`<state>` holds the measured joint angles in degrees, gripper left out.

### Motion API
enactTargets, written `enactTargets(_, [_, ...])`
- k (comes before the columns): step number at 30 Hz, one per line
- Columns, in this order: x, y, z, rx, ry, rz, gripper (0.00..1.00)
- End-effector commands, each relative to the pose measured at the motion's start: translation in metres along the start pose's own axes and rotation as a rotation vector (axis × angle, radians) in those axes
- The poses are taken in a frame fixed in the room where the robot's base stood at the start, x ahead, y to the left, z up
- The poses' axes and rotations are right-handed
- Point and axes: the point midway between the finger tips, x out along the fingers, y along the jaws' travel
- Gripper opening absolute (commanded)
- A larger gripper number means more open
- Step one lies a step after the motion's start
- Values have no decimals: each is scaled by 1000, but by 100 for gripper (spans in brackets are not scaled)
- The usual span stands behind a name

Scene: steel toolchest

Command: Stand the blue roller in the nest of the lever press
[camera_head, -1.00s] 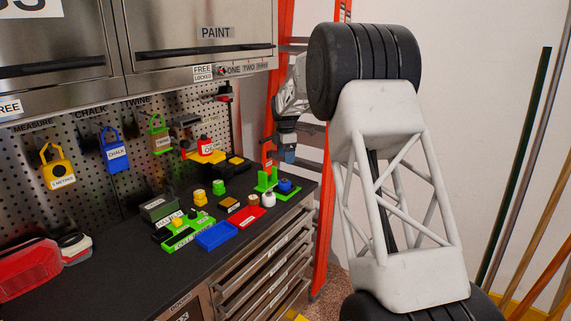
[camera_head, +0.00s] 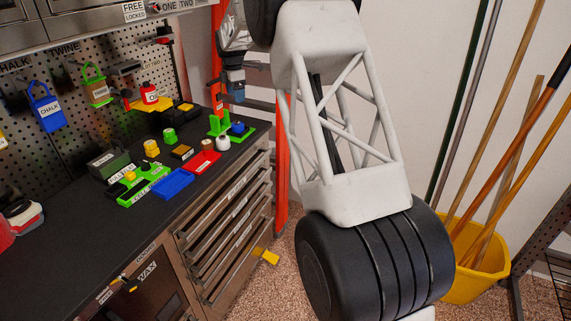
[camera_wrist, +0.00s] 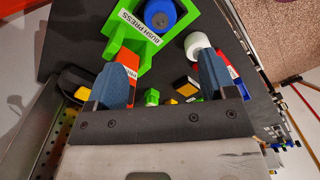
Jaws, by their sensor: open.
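The green lever press (camera_head: 216,126) stands at the right end of the black bench; in the wrist view its green frame (camera_wrist: 118,38) carries a BUSH PRESS label. The blue roller (camera_head: 238,127) is at the press. In the wrist view the blue roller (camera_wrist: 160,14) shows its round end with a dark centre, within the green frame at the top edge. Whether it is seated in the nest I cannot tell. My gripper (camera_head: 235,92) is above and behind the press. In the wrist view my gripper (camera_wrist: 163,78) has its blue fingers wide apart, with nothing between them.
A white knobbed piece (camera_head: 222,143) stands beside the press, also in the wrist view (camera_wrist: 196,44). A red tray (camera_head: 196,165), a blue tray (camera_head: 172,184) and a green tray (camera_head: 140,190) lie to the left. An orange ladder (camera_head: 282,160) stands behind my arm.

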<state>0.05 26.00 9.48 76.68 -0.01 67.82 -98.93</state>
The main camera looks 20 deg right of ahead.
Motion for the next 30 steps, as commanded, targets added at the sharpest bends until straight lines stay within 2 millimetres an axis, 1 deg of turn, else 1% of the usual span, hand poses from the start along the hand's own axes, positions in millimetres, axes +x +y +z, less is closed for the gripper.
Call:
enactTargets(5, [-8,-10,-1,27,-1,5,77])
enactTargets(8, [-18,-23,-3,63,-2,10,77])
enactTargets(11, [-31,-42,-6,115,-2,17,77])
enactTargets(14, [-44,-64,-9,179,-3,27,77])
enactTargets(21, [-76,-128,-18,350,-1,49,77])
enactTargets(26, [-92,-172,-25,464,2,65,77])
enactTargets(30, [-104,-211,-31,563,7,78,77])
